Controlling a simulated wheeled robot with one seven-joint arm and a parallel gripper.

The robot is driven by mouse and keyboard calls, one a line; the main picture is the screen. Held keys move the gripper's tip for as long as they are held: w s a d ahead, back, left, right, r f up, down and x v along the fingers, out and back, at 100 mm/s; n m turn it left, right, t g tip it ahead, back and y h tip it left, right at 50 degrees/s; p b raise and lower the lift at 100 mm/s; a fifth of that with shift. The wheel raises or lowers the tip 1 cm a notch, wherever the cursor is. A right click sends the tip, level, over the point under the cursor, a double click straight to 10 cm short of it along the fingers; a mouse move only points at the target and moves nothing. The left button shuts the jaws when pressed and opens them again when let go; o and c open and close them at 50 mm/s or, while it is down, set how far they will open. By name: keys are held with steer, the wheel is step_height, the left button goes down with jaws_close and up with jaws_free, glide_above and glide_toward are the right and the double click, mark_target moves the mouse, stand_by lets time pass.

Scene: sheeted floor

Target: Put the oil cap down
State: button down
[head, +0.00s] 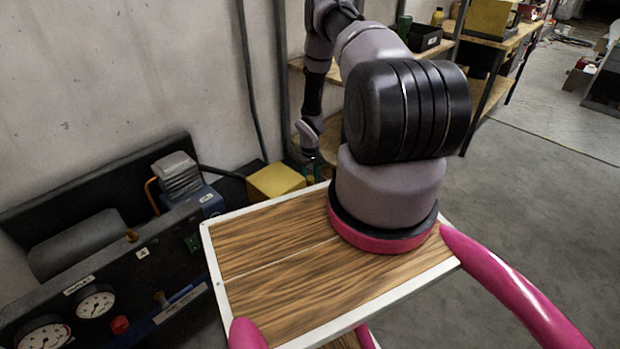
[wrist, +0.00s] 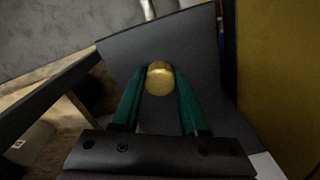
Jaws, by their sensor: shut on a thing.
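The oil cap (wrist: 159,79) is a small, round, gold-coloured piece. It sits between the tips of my gripper's two green fingers (wrist: 159,88) in the wrist view, over a dark grey surface. My gripper is shut on it. The cap cannot be made out there. Whether the cap touches the dark surface cannot be told.
The yellow box also fills the right side of the wrist view (wrist: 275,80). A dark panel (head: 140,262) with gauges, a red knob and a small motor stands at the left. Wooden shelves (head: 345,137) are behind my arm. Open floor lies to the right.

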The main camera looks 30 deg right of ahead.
steer(key=shift+c, duration=2.2)
jaws_free()
step_height(320, 180, up, 12)
steer(key=shift+r, duration=0.15)
step_height(320, 180, up, 18)
steer(key=t, duration=0.1)
glide_above(310, 178)
steer(key=w, duration=0.3)
steer(key=s+a+r+m+t, duration=0.1)
steer(key=s+a+r, duration=0.1)
steer(key=r, duration=0.7)
steer(key=s+a+r+m+t, duration=0.1)
steer(key=s+a+r, duration=0.15)
steer(key=r, duration=0.75)
steer(key=s+a+r+m+t, duration=0.15)
steer(key=s+a+r, duration=0.35)
steer(key=s+r, duration=0.65)
steer(key=s+a+r+t+y, duration=0.1)
steer(key=s+a+r, duration=0.2)
steer(key=s, duration=0.3)
steer(key=s+a+r+t+y, duration=0.1)
steer(key=s+a+r, duration=0.2)
steer(key=s+r, duration=0.2)
steer(key=s, duration=0.2)
steer(key=shift+s+r+t, duration=0.3)
steer(key=shift+r+t, duration=0.05)
